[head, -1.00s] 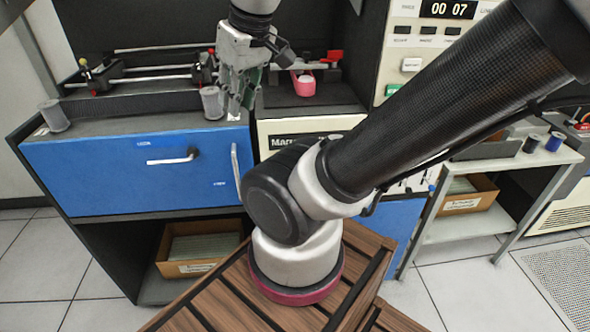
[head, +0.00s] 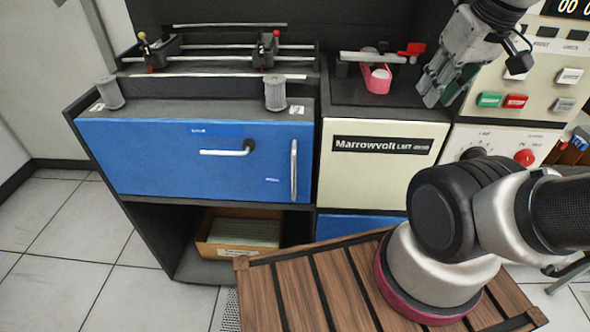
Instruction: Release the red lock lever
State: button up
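A red lever-like part (head: 411,49) stands at the back of the dark machine top, at the right end of a light metal bar (head: 372,57). A pink tray-like part (head: 377,80) sits beside it, to its left and nearer. A small red knob (head: 276,34) also tops a carriage on the rail unit at the left. My gripper (head: 440,100) is right of and nearer than the red lever, pointing down, apart from it in the picture. Its greenish fingers look apart with nothing between them.
The blue cabinet (head: 190,172) with grey cylinders (head: 275,93) on top is at the left. The cream Marrowvolt panel (head: 375,175) is below the lever. A control panel with coloured buttons (head: 515,101) stands close right of my gripper. A card box (head: 240,232) is on the lower shelf.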

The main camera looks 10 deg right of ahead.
aim_at(275, 33)
jog(key=i+j, duration=0.1)
jog(key=j, duration=0.35)
jog(key=i+j, duration=0.1)
jog(key=j, duration=0.35)
jog(key=i+j, duration=0.15)
jog(key=j, duration=0.25)
jog(key=i+j, duration=0.1)
jog(key=j, duration=0.35)
jog(key=i+j+z, duration=0.1)
jog(key=j, duration=0.35)
jog(key=i+j, duration=0.1)
jog(key=j, duration=0.35)
